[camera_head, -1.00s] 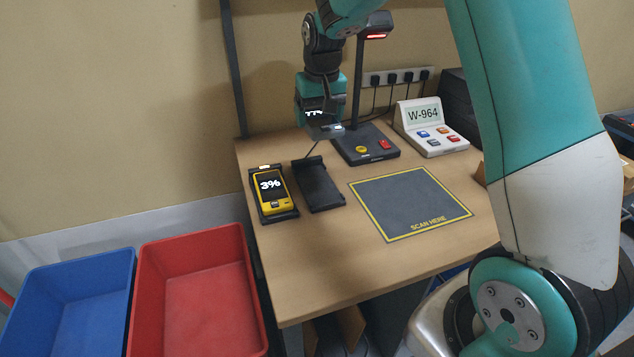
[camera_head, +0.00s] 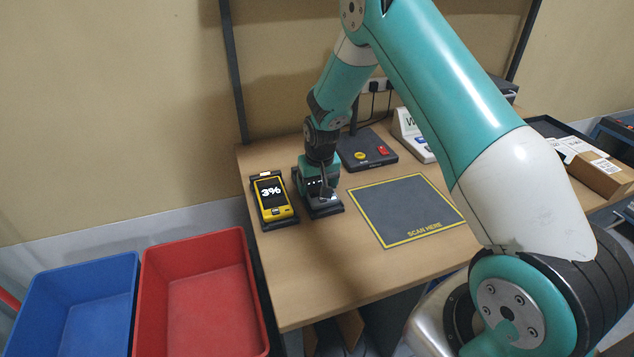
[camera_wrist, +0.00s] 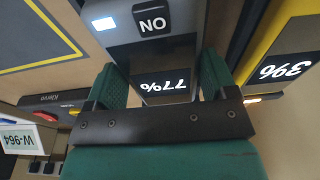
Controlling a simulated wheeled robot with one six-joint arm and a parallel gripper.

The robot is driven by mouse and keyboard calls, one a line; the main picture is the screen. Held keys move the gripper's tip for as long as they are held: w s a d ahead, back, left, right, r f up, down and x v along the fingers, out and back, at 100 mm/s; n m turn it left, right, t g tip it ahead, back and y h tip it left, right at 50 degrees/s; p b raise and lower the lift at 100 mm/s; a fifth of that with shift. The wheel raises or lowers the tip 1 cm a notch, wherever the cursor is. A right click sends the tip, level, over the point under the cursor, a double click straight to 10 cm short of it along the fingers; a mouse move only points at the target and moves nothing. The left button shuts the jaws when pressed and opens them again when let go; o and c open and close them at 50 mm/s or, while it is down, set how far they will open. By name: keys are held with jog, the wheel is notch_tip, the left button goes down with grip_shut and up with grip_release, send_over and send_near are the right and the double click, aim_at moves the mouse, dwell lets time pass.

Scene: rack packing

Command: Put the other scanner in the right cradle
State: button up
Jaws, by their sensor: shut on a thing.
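My gripper (camera_head: 322,190) is down at the right cradle (camera_head: 327,213), shut on a grey scanner (camera_wrist: 165,62). In the wrist view the scanner lies between the two green fingers; its dark screen reads 77%, and a NO label and a lit white patch show on its grey body. In the head view my gripper mostly hides the scanner, so I cannot tell whether it is fully seated. The other scanner, yellow (camera_head: 273,213) and reading 3%, lies in the left cradle (camera_head: 286,225); its edge also shows in the wrist view (camera_wrist: 258,48).
The scan mat (camera_head: 405,210) is clear to the right. A base with yellow and red buttons (camera_head: 368,150) and the W-964 unit (camera_head: 412,135) stand behind. Red (camera_head: 200,295) and blue (camera_head: 80,300) bins stand left of the table. A cardboard box (camera_head: 603,176) is far right.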

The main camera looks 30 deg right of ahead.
jog(key=shift+f, duration=0.15)
jog(key=o, duration=1)
notch_tip(320, 180, up, 12)
jog(key=s+b, duration=0.2)
jog(key=s+a+r+n+y, duration=0.1)
jog(key=s+a+r+n, duration=0.1)
jog(key=s+a+r, duration=0.3)
jog(key=s+a+r+n+y, duration=0.1)
jog(key=s+a, duration=0.3)
jog(key=s, duration=0.4)
jog(key=s+a+r+n+g+y, duration=0.1)
jog(key=s+a+r+n, duration=0.3)
jog(key=s, duration=0.5)
jog(key=s+a+r+n+y, duration=0.1)
jog(key=s+a+r+n, duration=0.1)
jog(key=s+a, duration=0.4)
jog(key=s+r, duration=0.1)
jog(key=s, duration=0.1)
jog(key=shift+s+a+r+g+y, duration=0.15)
jog(key=shift+s+a+g+y, duration=0.15)
jog(key=shift+g, duration=0.1)
